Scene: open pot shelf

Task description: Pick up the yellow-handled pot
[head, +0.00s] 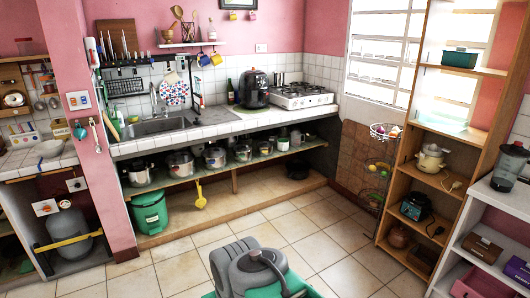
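A row of silvery pots stands on the open shelf under the tiled counter. A pot at the left (138,173), a lidded pot (180,163) and another pot (214,156) are the clearest. Darker pots (242,152) stand farther right. The handle colours are too small to tell, so I cannot say which pot has yellow handles. A yellow ladle-like thing (200,198) shows below the shelf. A cream pot-like thing (430,158) stands on the wooden shelf unit at the right. My gripper is not in view.
A green bin (150,212) stands on the low ledge under the pots at the left. A wire basket stand (378,170) stands beside the wooden shelf unit (398,190). The tiled floor (325,245) is clear before the counter. Grey parts of my own body show at the bottom.

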